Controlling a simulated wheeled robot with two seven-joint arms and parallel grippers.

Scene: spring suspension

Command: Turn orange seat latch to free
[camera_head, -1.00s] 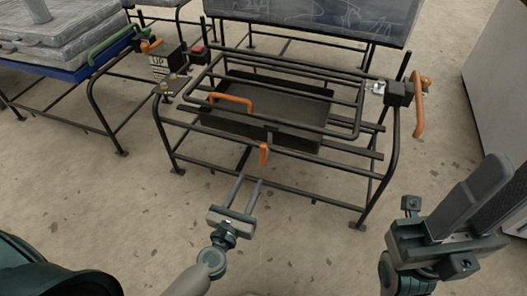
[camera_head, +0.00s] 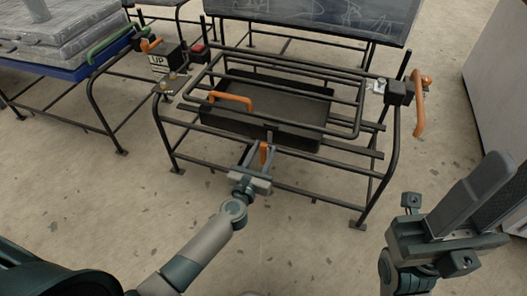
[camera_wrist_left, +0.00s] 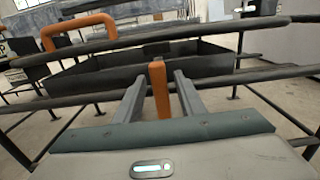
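The orange seat latch (camera_head: 264,154) is a small upright orange handle at the front middle of the black tube frame. It also shows in the left wrist view (camera_wrist_left: 158,92), standing upright. My left gripper (camera_head: 259,153) is at the latch with its fingers open. In the left wrist view the fingers (camera_wrist_left: 158,98) are on both sides of the latch, with a visible gap on each side. My right gripper (camera_head: 485,195) is at the lower right, away from the frame, its fingers apart and empty.
A black tray (camera_head: 262,125) with an orange handle (camera_head: 231,101) sits within the tube frame (camera_head: 180,158). Another orange handle (camera_head: 419,105) is at the frame's right side. A dark board (camera_head: 330,14) stands behind. Blue-based grey slabs (camera_head: 75,38) are at left. The front floor is clear.

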